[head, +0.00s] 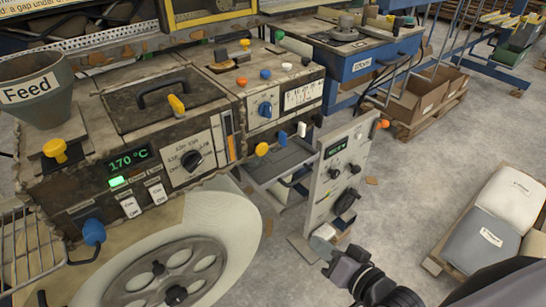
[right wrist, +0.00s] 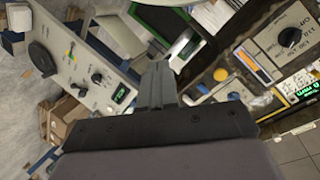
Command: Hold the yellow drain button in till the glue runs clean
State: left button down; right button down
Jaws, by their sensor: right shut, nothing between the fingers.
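Several yellow controls show, and I cannot read a drain label on any. A round yellow button (head: 262,149) sticks out at the machine's right end, beside the orange gauge. A yellow knob (head: 56,150) stands below the feed funnel, and a yellow lever (head: 177,103) is on the top cover. In the right wrist view a yellow button (right wrist: 220,74) sits by the gauge, right of my fingertips. My right gripper (head: 322,236) is shut and empty, low in front of the grey control panel, apart from every yellow control. My left gripper is out of view. No glue flow can be made out.
The upright grey panel (head: 338,170) with black knobs stands between my right gripper and the machine's end. A large wheel (head: 175,270) is below the machine's front. Pale sacks (head: 484,238) lie at right. Open floor (head: 420,190) is between.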

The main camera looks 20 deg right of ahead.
aim_at(264, 150)
jog(key=w+r+m+t+y, duration=0.2)
jog(key=r+m, duration=0.6)
jog(key=r, duration=0.4)
jog(key=shift+w+a+t+y, duration=0.15)
jog(key=shift+w+t+y, duration=0.3)
jog(key=shift+w, duration=0.5)
jog(key=shift+r, duration=0.1)
jog(key=x, duration=1.4)
jog(key=shift+w+p, duration=0.1)
jog(key=shift+p, duration=0.25)
